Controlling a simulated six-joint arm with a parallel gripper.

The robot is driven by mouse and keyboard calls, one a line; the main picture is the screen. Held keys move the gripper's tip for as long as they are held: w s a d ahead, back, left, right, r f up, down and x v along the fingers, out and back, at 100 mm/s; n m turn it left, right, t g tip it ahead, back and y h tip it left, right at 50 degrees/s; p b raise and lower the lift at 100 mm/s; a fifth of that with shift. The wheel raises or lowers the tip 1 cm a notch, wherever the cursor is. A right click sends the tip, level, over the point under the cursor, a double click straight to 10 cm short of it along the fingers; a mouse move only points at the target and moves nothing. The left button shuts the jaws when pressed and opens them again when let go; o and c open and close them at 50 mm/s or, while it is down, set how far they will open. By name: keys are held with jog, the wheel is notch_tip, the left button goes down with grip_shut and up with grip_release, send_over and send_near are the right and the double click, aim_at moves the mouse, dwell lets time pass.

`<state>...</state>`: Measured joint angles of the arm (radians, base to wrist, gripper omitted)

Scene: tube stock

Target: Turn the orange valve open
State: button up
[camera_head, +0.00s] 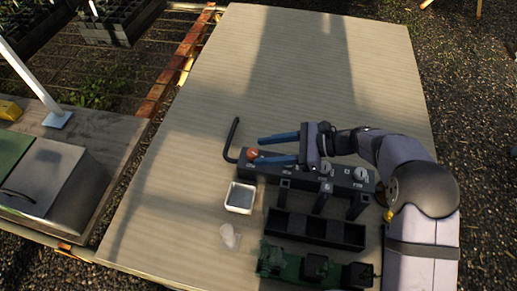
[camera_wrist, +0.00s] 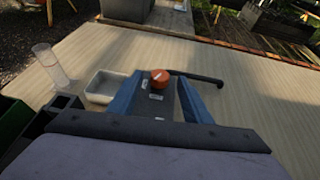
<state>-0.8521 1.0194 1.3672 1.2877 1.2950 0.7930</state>
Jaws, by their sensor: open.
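The orange valve (camera_head: 252,154) is a small round knob with a pale mark on top, at the left end of a dark manifold block (camera_head: 343,178). A black bent pipe (camera_head: 234,138) rises beside it. In the wrist view the orange valve (camera_wrist: 159,76) shows beyond and between the blue fingers. My gripper (camera_head: 262,150) is open, its two blue fingers pointing left along the block. One finger lies over or near the block close to the valve, the other behind it. I cannot tell whether a finger touches the valve.
A white-rimmed square dish (camera_head: 229,199) and a clear tube or cup (camera_head: 229,236) stand in front of the valve. A black compartment tray (camera_head: 300,229) and a green rack (camera_head: 290,267) stand at the front. The table's back half is clear.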

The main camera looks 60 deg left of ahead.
aim_at(253, 155)
jog(key=shift+x, duration=1.4)
jog(key=c, duration=1.1)
jog(key=shift+o, duration=0.2)
